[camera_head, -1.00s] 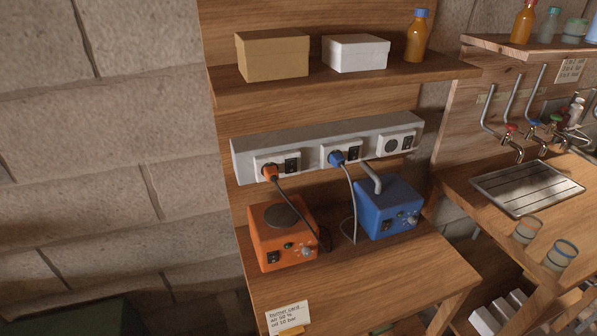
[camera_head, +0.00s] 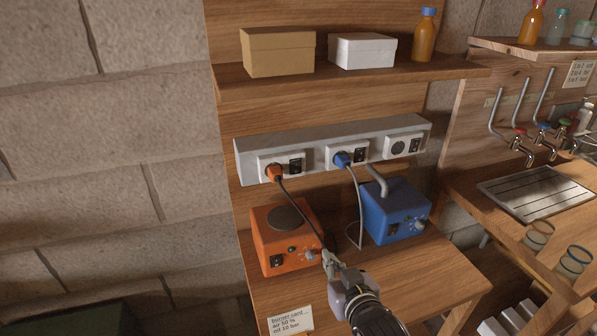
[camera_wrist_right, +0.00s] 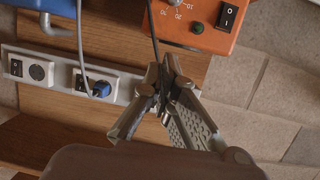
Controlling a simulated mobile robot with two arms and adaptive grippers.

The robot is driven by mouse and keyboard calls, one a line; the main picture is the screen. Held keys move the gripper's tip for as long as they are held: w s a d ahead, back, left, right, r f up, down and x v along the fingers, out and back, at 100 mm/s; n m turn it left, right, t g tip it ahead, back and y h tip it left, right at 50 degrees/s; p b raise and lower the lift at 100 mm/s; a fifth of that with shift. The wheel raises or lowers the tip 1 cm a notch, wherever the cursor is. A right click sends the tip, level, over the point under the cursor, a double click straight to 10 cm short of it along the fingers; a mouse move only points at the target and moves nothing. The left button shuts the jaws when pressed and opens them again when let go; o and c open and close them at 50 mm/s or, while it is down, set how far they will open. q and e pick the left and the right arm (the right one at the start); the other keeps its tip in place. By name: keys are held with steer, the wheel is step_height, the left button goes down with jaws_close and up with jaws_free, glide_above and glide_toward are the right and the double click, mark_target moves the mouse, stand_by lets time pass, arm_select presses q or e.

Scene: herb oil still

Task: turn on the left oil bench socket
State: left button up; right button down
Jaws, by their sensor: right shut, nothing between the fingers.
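The left socket (camera_head: 270,178) is a white plate at the left end of the grey socket rail (camera_head: 245,160). An orange plug (camera_head: 275,172) sits in it, and a dark rocker switch (camera_head: 296,166) is at its right; its position is too small to tell. My right gripper (camera_head: 329,260) is shut and empty, low in front of the bench, just right of the orange burner (camera_head: 272,240) and below the left socket. In the wrist view my right gripper (camera_wrist_right: 164,78) overlaps the dark cable, and the left socket is hidden. My left gripper is not in view.
The middle socket (camera_head: 333,158) holds a blue plug; the right socket (camera_head: 397,147) is empty. A blue device (camera_head: 395,212) stands on the bench (camera_head: 420,275). Cables hang in front of the rail. A shelf (camera_head: 350,84) with boxes overhangs it.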

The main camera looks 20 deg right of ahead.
mark_target(295, 163)
steer(key=w+a+r+t, duration=0.1)
steer(key=w+r+t, duration=0.3)
steer(key=r, duration=0.6)
steer(key=shift+w+a+r+t+y, duration=0.15)
steer(key=shift+w+r+t+y, duration=0.1)
steer(key=shift+w+t+y, duration=0.2)
steer(key=shift+w, duration=0.1)
steer(key=w+p, duration=0.1)
steer(key=w, duration=0.3)
steer(key=w+r+p, duration=0.1)
steer(key=w, duration=0.3)
steer(key=w+p, duration=0.1)
steer(key=w, duration=0.3)
steer(key=shift+w+a+r, duration=0.25)
steer(key=shift+r, duration=0.1)
steer(key=shift+w, duration=0.65)
steer(key=shift+p, duration=0.35)
